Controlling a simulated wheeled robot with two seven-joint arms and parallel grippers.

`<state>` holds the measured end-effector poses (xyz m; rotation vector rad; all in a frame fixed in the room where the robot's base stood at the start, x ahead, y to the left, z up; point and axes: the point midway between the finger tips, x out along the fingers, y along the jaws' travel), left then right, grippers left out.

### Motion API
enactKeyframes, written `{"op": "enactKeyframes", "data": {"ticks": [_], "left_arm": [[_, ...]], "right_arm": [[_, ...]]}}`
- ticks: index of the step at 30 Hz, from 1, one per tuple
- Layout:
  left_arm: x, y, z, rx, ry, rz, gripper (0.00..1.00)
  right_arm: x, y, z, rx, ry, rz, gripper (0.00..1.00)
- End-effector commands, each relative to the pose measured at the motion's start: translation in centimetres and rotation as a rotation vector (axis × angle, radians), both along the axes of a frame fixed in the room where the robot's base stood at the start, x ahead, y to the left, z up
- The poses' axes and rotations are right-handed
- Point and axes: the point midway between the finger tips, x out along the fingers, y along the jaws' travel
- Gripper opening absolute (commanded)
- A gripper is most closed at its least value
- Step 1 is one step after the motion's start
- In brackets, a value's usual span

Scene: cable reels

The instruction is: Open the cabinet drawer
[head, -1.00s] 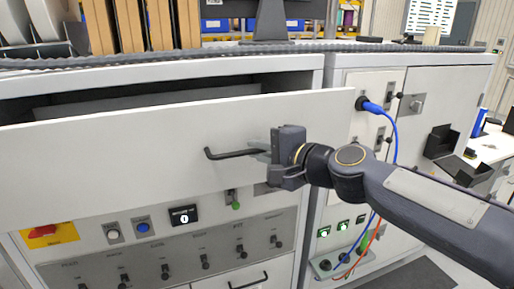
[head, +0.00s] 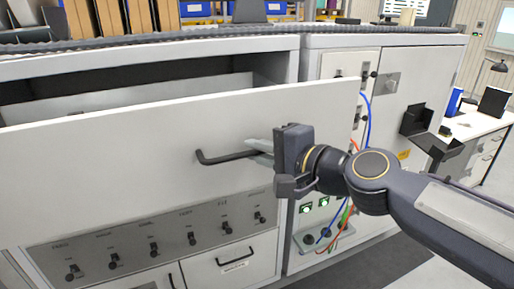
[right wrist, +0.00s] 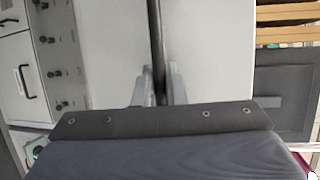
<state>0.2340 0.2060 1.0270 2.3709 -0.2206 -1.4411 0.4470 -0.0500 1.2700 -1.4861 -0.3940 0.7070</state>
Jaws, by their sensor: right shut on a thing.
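The cabinet drawer (head: 110,152) has a wide white front and stands well out from the grey cabinet. A dark gap above its front shows part of the inside. Its black bar handle (head: 222,158) sits on the front; it also shows in the right wrist view (right wrist: 155,35), running between the fingers. My right gripper (head: 264,148) is shut on the right part of the handle, its arm coming in from the right. In the right wrist view its fingers (right wrist: 157,90) lie on either side of the bar. My left gripper is not in view.
Below the drawer are a panel of switches (head: 155,240) and smaller drawers with black handles. Blue and orange cables (head: 368,115) hang on the cabinet to the right. Binders (head: 110,18) stand on top. Grey floor (head: 390,262) is open at lower right.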

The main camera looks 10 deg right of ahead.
Motion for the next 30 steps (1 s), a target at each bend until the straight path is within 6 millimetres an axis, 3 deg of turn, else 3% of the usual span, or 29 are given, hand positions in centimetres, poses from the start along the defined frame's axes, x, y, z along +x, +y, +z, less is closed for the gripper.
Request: {"op": "enactKeyframes", "data": {"ticks": [10, 11, 15, 24, 30], "left_arm": [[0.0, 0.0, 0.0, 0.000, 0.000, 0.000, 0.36], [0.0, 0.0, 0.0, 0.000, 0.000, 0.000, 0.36], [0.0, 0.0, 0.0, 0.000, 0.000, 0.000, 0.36], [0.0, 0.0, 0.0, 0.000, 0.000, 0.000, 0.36], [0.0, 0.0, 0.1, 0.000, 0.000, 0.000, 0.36]], "right_arm": [[0.0, 0.0, -0.1, -0.001, 0.002, 0.000, 0.00], [0.0, 0.0, -0.1, -0.001, 0.002, 0.000, 0.15], [0.0, 0.0, -0.1, -0.001, 0.001, 0.000, 0.32], [-0.2, -0.2, 0.1, 0.001, -0.001, 0.000, 0.32], [-2.2, -2.0, 0.6, 0.000, -0.005, -0.004, 0.32]]}}
